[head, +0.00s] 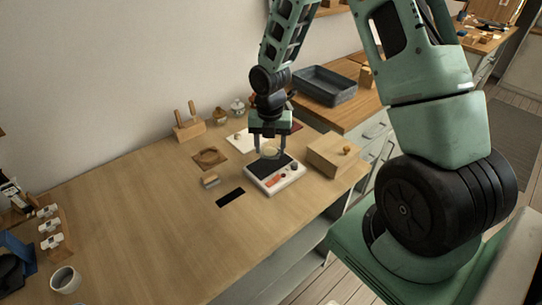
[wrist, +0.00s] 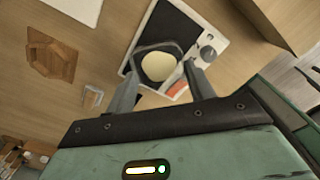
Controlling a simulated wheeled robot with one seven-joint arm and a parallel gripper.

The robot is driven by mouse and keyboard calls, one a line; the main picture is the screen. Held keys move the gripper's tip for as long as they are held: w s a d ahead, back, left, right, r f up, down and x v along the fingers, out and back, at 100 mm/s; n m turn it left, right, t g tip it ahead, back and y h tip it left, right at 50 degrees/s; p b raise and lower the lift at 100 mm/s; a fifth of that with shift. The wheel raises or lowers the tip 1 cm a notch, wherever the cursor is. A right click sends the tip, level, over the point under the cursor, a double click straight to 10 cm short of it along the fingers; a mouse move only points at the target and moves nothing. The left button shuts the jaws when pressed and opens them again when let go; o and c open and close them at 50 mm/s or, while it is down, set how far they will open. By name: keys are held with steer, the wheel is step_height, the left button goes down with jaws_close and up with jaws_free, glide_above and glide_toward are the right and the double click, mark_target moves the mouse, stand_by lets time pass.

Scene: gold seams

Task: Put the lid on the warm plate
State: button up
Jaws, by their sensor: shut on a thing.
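The warm plate (head: 290,180) is a white box with a black top, a red-orange switch and a round knob. It lies on the wooden table, and it also shows in the wrist view (wrist: 215,36). My gripper (head: 269,153) points down just above its back part. Its two fingers (wrist: 160,68) are shut on a pale round thing, apparently the lid (wrist: 158,67). In the wrist view this pale disc has a dark, rounded rim and overlaps the black top. I cannot tell whether the lid touches the plate. Its underside is hidden.
A brown board with a round recess (head: 210,158), a small block (head: 210,182) and a black strip (head: 230,197) lie to the left. A pegged block (head: 188,129) stands behind.

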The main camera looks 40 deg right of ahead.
mark_target(270, 153)
steer(key=shift+f, duration=1.95)
steer(key=shift+f, duration=0.1)
steer(key=o, duration=0.9)
